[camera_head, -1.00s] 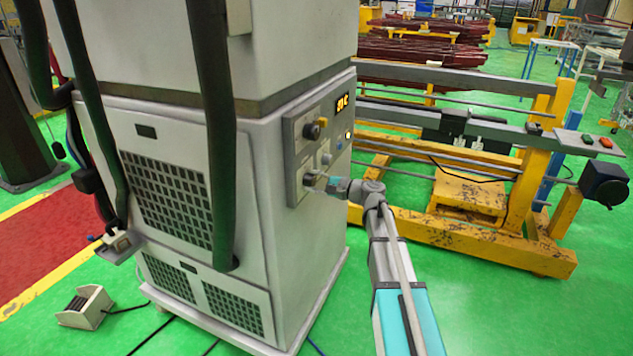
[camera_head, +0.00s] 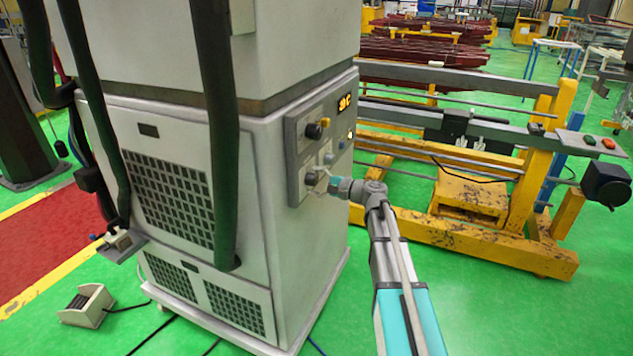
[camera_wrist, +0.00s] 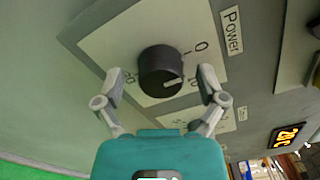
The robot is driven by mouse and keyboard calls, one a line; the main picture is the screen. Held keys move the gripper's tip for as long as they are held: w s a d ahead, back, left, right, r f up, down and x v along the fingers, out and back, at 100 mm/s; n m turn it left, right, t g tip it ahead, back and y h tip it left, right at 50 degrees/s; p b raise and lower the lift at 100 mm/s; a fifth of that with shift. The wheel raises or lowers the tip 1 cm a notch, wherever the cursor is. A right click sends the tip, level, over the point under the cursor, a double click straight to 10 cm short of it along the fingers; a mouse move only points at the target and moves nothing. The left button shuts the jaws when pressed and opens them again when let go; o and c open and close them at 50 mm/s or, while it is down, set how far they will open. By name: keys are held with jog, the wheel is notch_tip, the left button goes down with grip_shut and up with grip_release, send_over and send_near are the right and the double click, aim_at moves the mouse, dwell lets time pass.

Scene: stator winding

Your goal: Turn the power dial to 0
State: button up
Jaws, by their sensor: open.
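The power dial (camera_wrist: 161,72) is a round black knob with a white pointer line, on a pale square plate beside a "Power" label (camera_wrist: 232,30). In the wrist view the pointer aims right and slightly down, below the printed 0 (camera_wrist: 200,47), not at it. My gripper (camera_wrist: 161,84) is open, with one finger left and one right of the dial. A gap shows on both sides, so it appears not to touch the knob. In the head view my gripper (camera_head: 319,182) is at the lower part of the cabinet's control panel, largely covering the dial there.
The grey cabinet (camera_head: 190,270) has another black knob (camera_head: 313,131) above and a lit orange display (camera_head: 345,103); the display also shows in the wrist view (camera_wrist: 287,135). A yellow frame machine (camera_head: 470,240) stands behind my arm on the right.

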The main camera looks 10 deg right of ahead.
jog(key=shift+s+d, duration=0.1)
jog(key=v, duration=1.1)
jog(key=shift+s+d, duration=0.15)
jog(key=shift+d, duration=0.1)
jog(key=s+a+f+n+g+h+p, duration=0.6)
jog(key=s+a+f+n+g, duration=0.1)
jog(key=s+a, duration=0.35)
jog(key=s+d+n+g+h+p, duration=0.1)
jog(key=s+n+g+h+p, duration=0.2)
jog(key=s+n+h+p, duration=0.2)
jog(key=s+h, duration=0.3)
jog(key=s, duration=0.3)
jog(key=shift+d+f+g+h, duration=0.25)
jog(key=shift+f+g+h, duration=0.05)
jog(key=shift+s, duration=0.1)
dwell(1.6)
